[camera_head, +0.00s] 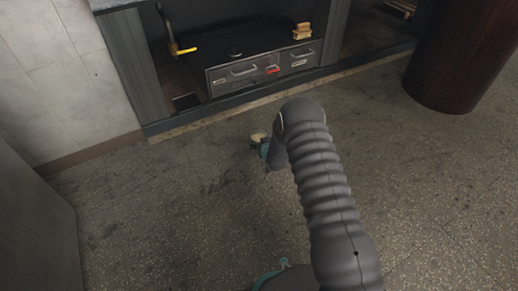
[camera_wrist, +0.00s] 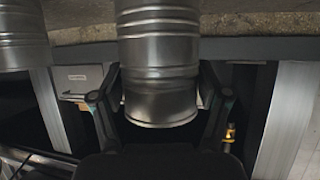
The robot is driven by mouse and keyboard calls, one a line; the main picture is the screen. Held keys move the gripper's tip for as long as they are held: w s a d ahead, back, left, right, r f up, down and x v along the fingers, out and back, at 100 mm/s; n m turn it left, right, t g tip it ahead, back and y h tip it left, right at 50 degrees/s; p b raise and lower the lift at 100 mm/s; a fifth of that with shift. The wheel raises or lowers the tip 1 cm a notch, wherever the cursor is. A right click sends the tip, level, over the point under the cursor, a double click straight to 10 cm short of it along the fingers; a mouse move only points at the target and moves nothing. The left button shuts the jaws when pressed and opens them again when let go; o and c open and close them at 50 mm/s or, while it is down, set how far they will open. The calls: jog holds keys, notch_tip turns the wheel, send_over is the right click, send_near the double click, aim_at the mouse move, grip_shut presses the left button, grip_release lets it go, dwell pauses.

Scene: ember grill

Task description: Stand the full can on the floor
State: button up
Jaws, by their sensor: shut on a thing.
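In the wrist view a ribbed silver metal can (camera_wrist: 160,60) stands out between the two fingers of my gripper (camera_wrist: 162,98). The fingers lie along its two sides and are shut on it. The can's upper end runs out of the picture, and no label shows on it. A second ribbed metal can (camera_wrist: 22,38) is at the left edge of the wrist view, apart from my gripper. I cannot tell from these frames whether either can is full. In the head view my gripper (camera_head: 262,148) is small and mostly hidden by my arm, above the speckled floor.
A dark cabinet with a steel drawer unit (camera_head: 262,70) stands at the back. A yellow-handled tool (camera_head: 186,51) and a wooden block (camera_head: 302,31) are there. A dark reddish-brown round drum (camera_head: 462,60) stands at the right. The floor (camera_head: 150,220) left of my arm is clear.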

jog(key=shift+w+a+f+b, duration=0.15)
jog(key=shift+f+b, duration=0.2)
jog(key=shift+f, duration=1.65)
jog(key=shift+f, duration=0.2)
jog(key=o, duration=1.5)
jog(key=shift+o, duration=0.2)
jog(key=shift+r, duration=0.15)
